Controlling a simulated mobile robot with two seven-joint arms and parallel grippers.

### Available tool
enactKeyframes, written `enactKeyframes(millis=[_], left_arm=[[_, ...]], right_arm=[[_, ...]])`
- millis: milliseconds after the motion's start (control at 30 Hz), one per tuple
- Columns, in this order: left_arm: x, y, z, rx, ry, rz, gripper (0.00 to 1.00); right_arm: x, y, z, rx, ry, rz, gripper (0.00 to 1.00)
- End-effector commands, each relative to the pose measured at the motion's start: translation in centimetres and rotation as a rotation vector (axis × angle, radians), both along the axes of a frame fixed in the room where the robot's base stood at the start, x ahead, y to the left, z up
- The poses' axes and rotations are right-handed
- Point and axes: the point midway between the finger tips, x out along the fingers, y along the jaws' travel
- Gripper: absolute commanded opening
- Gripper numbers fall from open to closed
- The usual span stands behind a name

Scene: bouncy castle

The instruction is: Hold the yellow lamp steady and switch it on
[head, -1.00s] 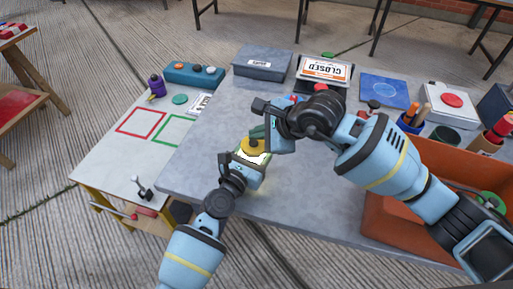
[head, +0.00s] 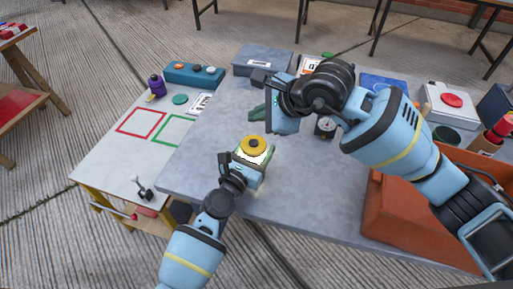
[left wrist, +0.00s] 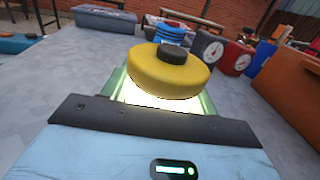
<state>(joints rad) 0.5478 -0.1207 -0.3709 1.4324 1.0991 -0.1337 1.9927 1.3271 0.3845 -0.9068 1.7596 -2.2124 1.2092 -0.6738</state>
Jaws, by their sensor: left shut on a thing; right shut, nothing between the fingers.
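The yellow lamp (head: 253,142) stands on the grey table, with a round yellow top and a dark button on it. It also shows close up in the left wrist view (left wrist: 168,75). A bright white glow shows under its yellow top, so it is lit. My left gripper (head: 251,157) is shut on the lamp's lower part, which the gripper mostly hides. My right gripper (head: 258,112) is shut and empty, above the table beyond the lamp and apart from it.
A dial box (head: 325,127) stands on the table right of my right gripper. An orange bin (head: 405,210) is at the right edge. The table around the lamp is mostly clear.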

Motion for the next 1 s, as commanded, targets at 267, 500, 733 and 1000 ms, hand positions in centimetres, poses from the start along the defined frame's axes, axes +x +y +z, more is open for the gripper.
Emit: enactKeyframes(millis=[267, 500, 733, 1000], left_arm=[[0.0, 0.0, 0.0, 0.000, 0.000, 0.000, 0.70], [0.0, 0.0, 0.0, 0.000, 0.000, 0.000, 0.84], [-0.3, 0.2, 0.0, -0.001, 0.000, 0.000, 0.84], [-3.5, 1.9, -0.1, -0.001, 0.002, 0.002, 0.84]], right_arm=[[0.0, 0.0, 0.0, 0.000, 0.000, 0.000, 0.00], [0.0, 0.0, 0.0, 0.000, 0.000, 0.000, 0.00], [0.0, 0.0, 0.0, 0.000, 0.000, 0.000, 0.00], [0.0, 0.0, 0.0, 0.000, 0.000, 0.000, 0.00]])
